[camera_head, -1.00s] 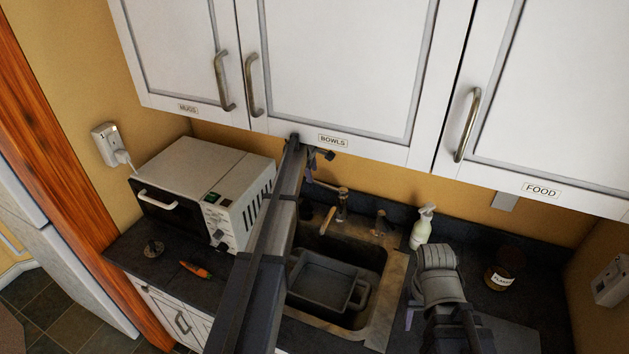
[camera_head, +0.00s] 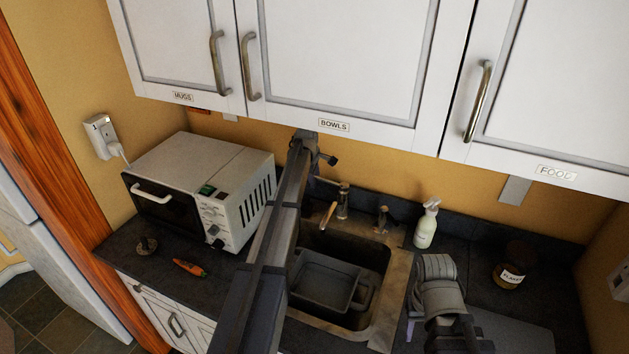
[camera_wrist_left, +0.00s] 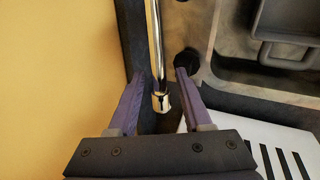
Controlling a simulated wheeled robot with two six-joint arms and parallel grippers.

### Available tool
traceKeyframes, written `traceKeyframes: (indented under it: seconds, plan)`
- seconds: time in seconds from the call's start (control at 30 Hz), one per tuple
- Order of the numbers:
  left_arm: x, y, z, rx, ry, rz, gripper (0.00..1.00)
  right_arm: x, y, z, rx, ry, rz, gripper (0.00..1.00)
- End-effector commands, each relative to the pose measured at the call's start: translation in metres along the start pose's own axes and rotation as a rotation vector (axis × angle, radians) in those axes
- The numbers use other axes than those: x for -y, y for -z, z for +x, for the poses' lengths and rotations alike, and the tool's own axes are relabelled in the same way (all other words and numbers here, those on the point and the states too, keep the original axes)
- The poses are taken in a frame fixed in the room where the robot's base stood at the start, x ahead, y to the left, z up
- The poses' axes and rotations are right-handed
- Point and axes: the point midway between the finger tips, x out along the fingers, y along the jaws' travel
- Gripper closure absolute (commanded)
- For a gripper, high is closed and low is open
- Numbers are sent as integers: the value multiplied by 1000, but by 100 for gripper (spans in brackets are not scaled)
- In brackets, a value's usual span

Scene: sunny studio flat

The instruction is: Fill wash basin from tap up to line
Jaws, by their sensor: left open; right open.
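The grey wash basin (camera_head: 322,282) sits in the sink (camera_head: 392,290), partly hidden behind my left arm. I cannot make out water or a fill line. The tap (camera_head: 341,205) stands at the sink's back edge, its spout over the sink. My left gripper (camera_head: 312,186) is by the tap, largely hidden by its arm. In the left wrist view its purple fingers (camera_wrist_left: 160,76) are open on either side of a chrome rod (camera_wrist_left: 155,45), apparently the tap lever, with gaps visible. My right gripper (camera_head: 411,318) is open and empty at the sink's right, mostly hidden by its wrist.
A white microwave (camera_head: 205,185) stands left of the sink, with a carrot (camera_head: 190,268) before it. Cupboards (camera_head: 335,60) hang low above the tap.

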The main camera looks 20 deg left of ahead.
Motion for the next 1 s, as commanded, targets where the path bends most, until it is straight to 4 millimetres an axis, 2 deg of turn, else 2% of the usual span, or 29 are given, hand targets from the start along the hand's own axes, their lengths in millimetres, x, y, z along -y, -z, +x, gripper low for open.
traceKeyframes:
  seconds: [0.07,0.5,1.0]
  plan:
    - [0,0,-1,0,0,0,50,0,0,-1,0,0,0,50]
    - [0,0,0,0,0,0,99,0,0,0,0,0,0,50]
    - [0,0,-1,0,0,0,100,0,0,0,0,0,0,50]
